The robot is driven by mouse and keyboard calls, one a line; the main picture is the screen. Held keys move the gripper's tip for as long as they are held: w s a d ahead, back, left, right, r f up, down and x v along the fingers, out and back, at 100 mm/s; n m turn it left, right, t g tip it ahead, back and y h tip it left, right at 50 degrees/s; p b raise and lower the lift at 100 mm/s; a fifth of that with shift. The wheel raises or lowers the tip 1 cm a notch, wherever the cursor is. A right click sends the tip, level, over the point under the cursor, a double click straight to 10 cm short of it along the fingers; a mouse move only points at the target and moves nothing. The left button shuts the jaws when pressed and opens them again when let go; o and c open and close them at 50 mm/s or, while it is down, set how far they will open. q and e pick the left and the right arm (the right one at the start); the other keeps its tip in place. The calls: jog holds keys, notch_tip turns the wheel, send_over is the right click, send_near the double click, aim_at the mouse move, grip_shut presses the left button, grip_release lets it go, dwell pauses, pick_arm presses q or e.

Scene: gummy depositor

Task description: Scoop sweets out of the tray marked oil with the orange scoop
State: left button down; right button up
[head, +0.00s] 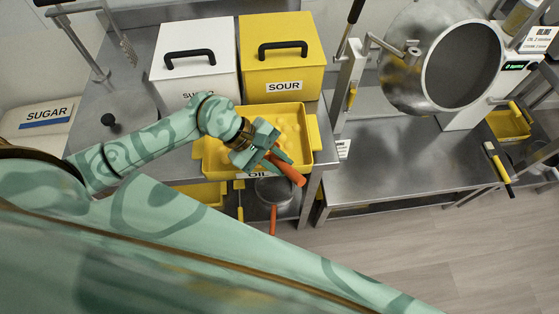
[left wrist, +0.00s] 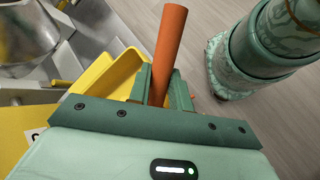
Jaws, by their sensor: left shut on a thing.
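The yellow tray marked OIL (head: 215,160) stands on the steel table with several yellow sweets in it. My left gripper (head: 272,152) is over the right part of the tray and shut on the orange handle of the scoop (head: 288,170). The handle points down and right over the tray's front edge. In the left wrist view the orange scoop handle (left wrist: 170,45) stands up between my gripper's fingers (left wrist: 165,90), and the yellow tray (left wrist: 118,72) shows beside it. The scoop's bowl is hidden by the gripper. My right gripper is not in view.
A white bin (head: 195,68) and a yellow SOUR bin (head: 281,65) stand behind the tray. A steel pan (head: 440,60) and a bare steel table (head: 405,165) are to the right. A pan-like tool with a red handle (head: 273,218) sits below the tray. Floor is clear at front right.

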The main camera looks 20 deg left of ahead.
aim_at(272, 157)
pick_arm(q)
jog(key=shift+w+a+f+b, duration=0.1)
jog(key=shift+w+a+b, duration=0.35)
jog(key=shift+a, duration=0.25)
jog(key=shift+w+a+r+b, duration=0.1)
jog(key=shift+w+a+b, duration=0.25)
jog(key=shift+a, duration=0.35)
jog(key=shift+w+a+f+b, duration=0.1)
jog(key=shift+w+a+b, duration=0.25)
jog(key=shift+a+b, duration=0.25)
notch_tip(272, 157, up, 10)
jog(key=s+d+t+y+p, duration=0.1)
jog(key=y+p, duration=0.1)
jog(key=p, duration=0.9)
jog(key=shift+d+m, duration=0.3)
jog(key=shift+m, duration=0.1)
jog(key=shift+f, duration=0.15)
